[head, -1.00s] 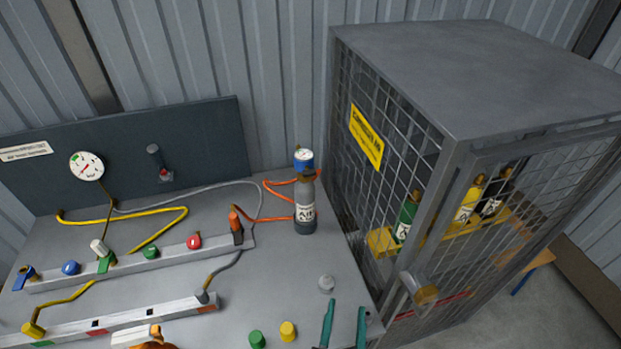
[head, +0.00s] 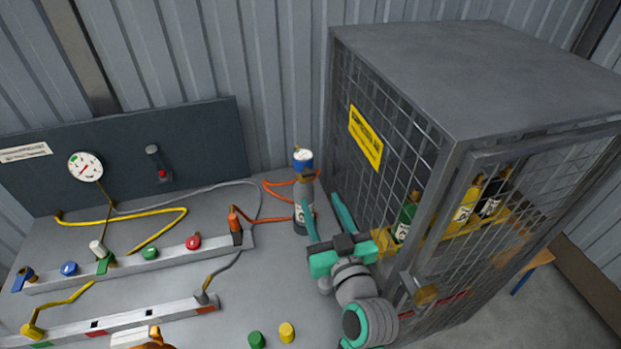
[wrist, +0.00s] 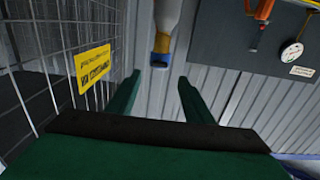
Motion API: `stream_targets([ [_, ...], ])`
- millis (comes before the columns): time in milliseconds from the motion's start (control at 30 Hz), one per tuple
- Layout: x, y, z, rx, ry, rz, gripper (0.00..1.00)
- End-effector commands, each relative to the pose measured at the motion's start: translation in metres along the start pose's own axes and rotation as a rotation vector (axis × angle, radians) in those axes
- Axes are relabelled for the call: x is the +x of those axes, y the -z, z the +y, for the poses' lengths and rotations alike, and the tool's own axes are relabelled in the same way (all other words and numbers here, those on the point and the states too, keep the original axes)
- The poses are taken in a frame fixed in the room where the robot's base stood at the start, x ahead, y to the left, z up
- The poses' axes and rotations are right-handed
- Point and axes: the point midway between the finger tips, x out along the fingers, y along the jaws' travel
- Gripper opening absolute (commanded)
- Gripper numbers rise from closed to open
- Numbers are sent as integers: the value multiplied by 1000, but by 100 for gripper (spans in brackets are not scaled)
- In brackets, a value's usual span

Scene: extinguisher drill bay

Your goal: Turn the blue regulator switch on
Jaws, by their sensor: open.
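A grey bottle (head: 306,190) with a white label stands upright on the bench against the mesh cage. A blue regulator (head: 303,161) with a white face sits on its top. My gripper (head: 320,199) is open and empty beside the bottle, and its left finger covers part of the label. In the wrist view, which looks turned over, the blue regulator (wrist: 161,70) hangs between and beyond my fingertips (wrist: 159,80), with no contact visible. Whether the switch is on or off cannot be told.
The mesh cage (head: 460,110) stands close on the right, with several bottles inside. An orange hose (head: 275,197) lies left of the bottle. A rail (head: 125,265) with coloured knobs, including a blue one (head: 69,268), is on the bench. Green (head: 256,340) and yellow (head: 287,332) knobs are in front.

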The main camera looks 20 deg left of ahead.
Motion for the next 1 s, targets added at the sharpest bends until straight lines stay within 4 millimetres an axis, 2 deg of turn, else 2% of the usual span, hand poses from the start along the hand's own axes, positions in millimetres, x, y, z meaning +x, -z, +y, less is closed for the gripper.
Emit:
stream_targets([
  [300, 54, 1, 0, 0, 0, 2, 47],
  [500, 83, 1, 0, 0, -1, 2, 47],
  [700, 96, 0, 0, 0, -1, 0, 47],
  [1000, 98, 0, 0, 1, -2, 1, 47],
])
